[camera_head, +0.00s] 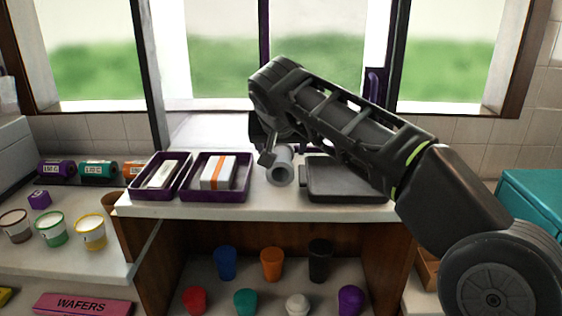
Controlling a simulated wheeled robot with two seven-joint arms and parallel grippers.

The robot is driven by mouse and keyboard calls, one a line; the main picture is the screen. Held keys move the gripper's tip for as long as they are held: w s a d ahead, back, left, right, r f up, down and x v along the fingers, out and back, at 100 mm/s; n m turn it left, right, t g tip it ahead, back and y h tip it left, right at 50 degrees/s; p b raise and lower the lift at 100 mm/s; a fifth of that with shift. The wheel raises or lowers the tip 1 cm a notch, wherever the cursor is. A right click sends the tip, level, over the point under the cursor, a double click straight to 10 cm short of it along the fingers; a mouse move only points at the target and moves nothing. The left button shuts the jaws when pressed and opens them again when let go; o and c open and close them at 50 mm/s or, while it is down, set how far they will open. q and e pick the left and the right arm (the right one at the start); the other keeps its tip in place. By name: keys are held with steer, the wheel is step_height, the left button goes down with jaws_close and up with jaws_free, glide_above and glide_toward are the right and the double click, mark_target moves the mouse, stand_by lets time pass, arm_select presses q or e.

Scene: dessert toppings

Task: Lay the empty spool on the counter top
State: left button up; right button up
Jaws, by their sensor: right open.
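The empty spool (281,167) is a short grey tube on the white counter top (240,209), between a purple tray and a dark grey flat box. It lies on its side with one open end towards me. My right gripper (268,158) comes in from the right and is over the spool's left side. Its jaws are open, and the arm hides part of them and the spool's far end. I cannot tell whether a finger touches the spool. My left gripper is not in view.
Two purple trays (217,195) hold boxes left of the spool. A dark grey flat box (345,181) lies to its right under my arm. Coloured cups (272,264) stand on the shelf below. The counter's front strip is clear.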

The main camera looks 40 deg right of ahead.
mark_target(281, 156)
steer(key=shift+x, duration=1.1)
steer(key=shift+p+x, duration=0.35)
steer(key=shift+x, duration=2.3)
steer(key=shift+r, duration=0.1)
steer(key=c, duration=1.3)
steer(key=shift+o, duration=0.2)
step_height(281, 156, up, 10)
steer(key=shift+p, duration=0.9)
